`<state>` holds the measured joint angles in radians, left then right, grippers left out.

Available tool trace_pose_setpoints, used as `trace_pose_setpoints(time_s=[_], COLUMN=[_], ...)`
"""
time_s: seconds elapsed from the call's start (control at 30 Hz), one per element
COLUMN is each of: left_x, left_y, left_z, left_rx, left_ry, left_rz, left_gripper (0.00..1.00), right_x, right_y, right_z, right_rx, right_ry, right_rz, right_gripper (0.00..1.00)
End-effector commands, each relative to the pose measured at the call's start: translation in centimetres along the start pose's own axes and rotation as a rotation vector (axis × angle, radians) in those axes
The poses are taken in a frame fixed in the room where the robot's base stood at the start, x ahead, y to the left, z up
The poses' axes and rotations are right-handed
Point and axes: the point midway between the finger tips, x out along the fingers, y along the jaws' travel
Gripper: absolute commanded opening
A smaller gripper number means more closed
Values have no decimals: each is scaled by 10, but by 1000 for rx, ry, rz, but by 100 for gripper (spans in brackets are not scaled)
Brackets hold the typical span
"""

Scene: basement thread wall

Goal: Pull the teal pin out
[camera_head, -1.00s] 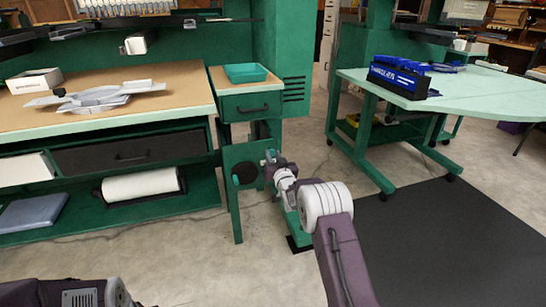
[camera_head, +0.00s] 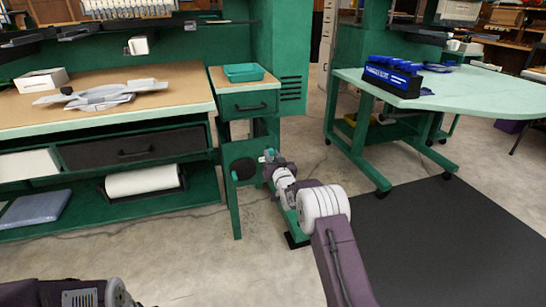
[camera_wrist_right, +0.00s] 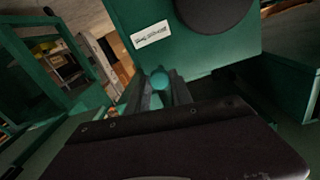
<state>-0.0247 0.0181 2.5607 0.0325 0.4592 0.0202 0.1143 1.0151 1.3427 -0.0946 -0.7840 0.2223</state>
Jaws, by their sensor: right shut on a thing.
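The teal pin (camera_wrist_right: 160,80) shows in the right wrist view as a small round teal end between my fingertips, in front of a green panel (camera_wrist_right: 185,50). My right gripper (camera_wrist_right: 161,88) is shut on it. In the head view my right gripper (camera_head: 268,160) is beside the green panel under the small drawer stand, just right of a black disc (camera_head: 245,169); the pin is too small to make out there. Whether the pin still sits in a hole is hidden. Only part of my left arm shows at bottom left; its gripper is out of view.
The black disc also shows in the right wrist view (camera_wrist_right: 213,10), near a white label (camera_wrist_right: 151,34) on the panel. A workbench (camera_head: 185,90) stands left and a pale green table (camera_head: 470,95) right. Open floor and a dark mat (camera_head: 440,240) lie in front.

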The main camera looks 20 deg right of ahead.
Motion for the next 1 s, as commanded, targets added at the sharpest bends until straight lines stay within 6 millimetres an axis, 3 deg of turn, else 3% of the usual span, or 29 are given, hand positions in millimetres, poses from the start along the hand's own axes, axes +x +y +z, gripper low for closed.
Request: trace_pose_setpoints(time_s=[0.33,0.37,0.43,0.8,1.0], left_x=[-1,-1,-1,-3,-15], left_y=[0,0,0,0,0], left_z=[0,0,0,-1,-2], left_rx=[0,0,0,0,0], left_ry=[0,0,0,0,1], left_rz=[0,0,0,0,0], left_gripper=[36,36,36,36,36], right_x=[3,3,3,1,-26], right_y=[0,0,0,0,0], right_z=[-2,-2,-2,-3,-3], right_rx=[0,0,0,0,0], right_ry=[4,4,4,5,2], right_rz=[0,0,0,0,1], right_gripper=[0,29,48,49,49])
